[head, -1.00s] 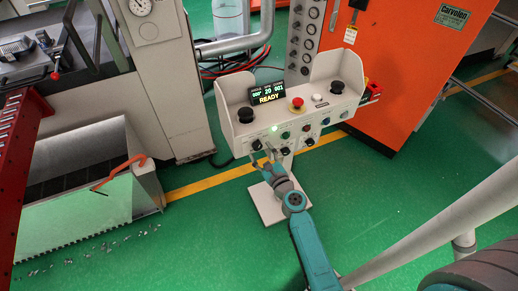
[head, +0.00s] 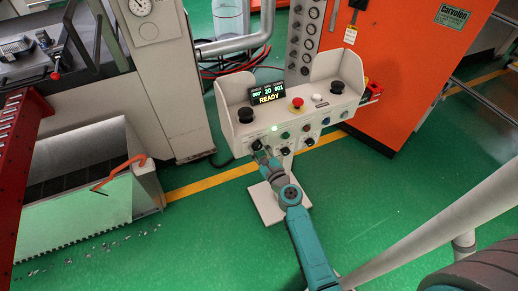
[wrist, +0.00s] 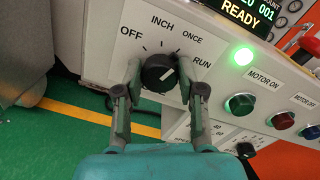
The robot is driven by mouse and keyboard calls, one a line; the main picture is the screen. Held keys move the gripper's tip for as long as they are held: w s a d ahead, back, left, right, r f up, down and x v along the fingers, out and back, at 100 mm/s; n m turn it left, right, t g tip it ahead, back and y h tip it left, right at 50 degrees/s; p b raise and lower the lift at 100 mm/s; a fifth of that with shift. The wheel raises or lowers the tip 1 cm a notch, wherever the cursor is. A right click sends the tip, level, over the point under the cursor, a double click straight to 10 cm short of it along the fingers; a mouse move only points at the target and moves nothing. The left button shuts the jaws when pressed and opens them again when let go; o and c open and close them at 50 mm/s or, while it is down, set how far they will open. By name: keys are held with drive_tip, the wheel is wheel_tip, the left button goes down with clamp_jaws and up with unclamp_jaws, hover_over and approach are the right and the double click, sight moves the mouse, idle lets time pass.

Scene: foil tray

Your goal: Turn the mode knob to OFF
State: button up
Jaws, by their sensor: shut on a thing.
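The black mode knob (wrist: 159,72) sits on the pale front panel (wrist: 103,40) of the control box, ringed by the labels OFF, INCH, ONCE and RUN. Its white pointer line slants up to the right, toward the RUN side. My gripper (wrist: 158,66) has one finger on each side of the knob and is shut on it. In the head view, my gripper (head: 262,151) is at the lower left of the control box and covers part of the knob (head: 257,145).
A lit green lamp (wrist: 243,56) and a MOTOR ON button (wrist: 241,104) are right of the knob. A red MOTOR OFF button (wrist: 283,120) is farther right. A red emergency button (head: 297,103) tops the box. Green floor (head: 190,235) lies open in front.

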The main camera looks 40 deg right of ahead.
drive_tip(key=n, duration=0.3)
drive_tip(key=shift+a+n, duration=0.1)
drive_tip(key=shift+n, duration=0.3)
drive_tip(key=n, duration=0.4)
drive_tip(key=shift+n, duration=0.3)
drive_tip(key=n, duration=0.3)
drive_tip(key=shift+g, duration=0.3)
drive_tip(key=shift+f+n, duration=0.1)
drive_tip(key=shift+n, duration=1.9)
drive_tip(key=o, duration=1.1)
drive_tip(key=shift+o, duration=0.2)
